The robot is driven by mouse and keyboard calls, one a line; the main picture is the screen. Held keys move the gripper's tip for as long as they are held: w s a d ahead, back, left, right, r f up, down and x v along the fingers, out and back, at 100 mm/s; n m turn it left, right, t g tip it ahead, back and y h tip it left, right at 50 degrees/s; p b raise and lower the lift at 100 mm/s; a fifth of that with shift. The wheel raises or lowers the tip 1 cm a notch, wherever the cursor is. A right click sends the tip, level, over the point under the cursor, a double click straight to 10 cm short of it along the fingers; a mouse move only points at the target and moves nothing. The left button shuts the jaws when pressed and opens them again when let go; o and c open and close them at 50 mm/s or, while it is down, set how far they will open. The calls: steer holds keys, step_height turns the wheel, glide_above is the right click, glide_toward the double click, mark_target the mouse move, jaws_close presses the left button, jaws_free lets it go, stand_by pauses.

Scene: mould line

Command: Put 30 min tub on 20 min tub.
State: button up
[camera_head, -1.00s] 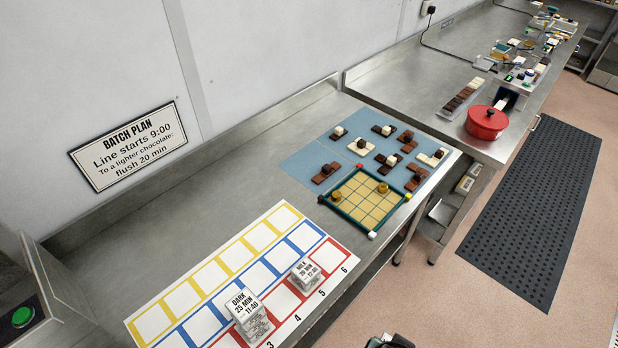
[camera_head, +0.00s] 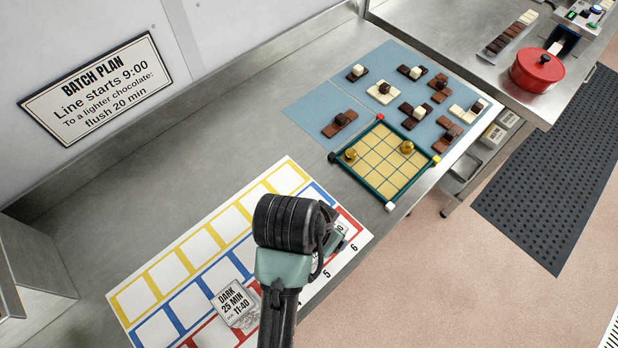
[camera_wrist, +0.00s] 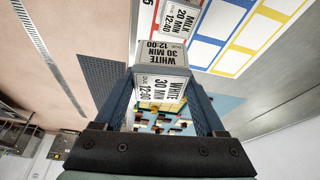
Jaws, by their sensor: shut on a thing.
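In the wrist view, the white 30 min tub (camera_wrist: 163,55), marked "WHITE 30 MIN 12:00", is between the fingers of my gripper (camera_wrist: 165,80), which is shut on it.
The dark 25 min tub (camera_head: 238,306) stands on the coloured grid sheet (camera_head: 137,287), left of my arm. A green-framed board (camera_head: 388,172) and blue mats (camera_head: 310,112) with chocolate pieces lie further back. A red pot (camera_head: 537,72) stands at the right. Bare steel counter lies behind the sheet.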

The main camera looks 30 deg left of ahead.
steer(key=shift+s+a+r+m, duration=0.15)
steer(key=shift+a+r+m, duration=0.2)
steer(key=shift+a+r, duration=0.25)
steer(key=shift+s+a+r+m, duration=0.15)
steer(key=shift+a+r+m, duration=0.25)
steer(key=shift+a, duration=0.2)
steer(key=shift+s+a+f+h, duration=0.15)
steer(key=shift+h, duration=0.15)
steer(key=f, duration=0.2)
steer(key=f+p, duration=0.1)
steer(key=f, duration=0.1)
steer(key=shift+s+f, duration=0.1)
steer(key=shift+s, duration=0.15)
steer(key=shift+w+f, duration=0.15)
steer(key=shift+f, duration=2.3)
steer(key=shift+f, duration=0.1)
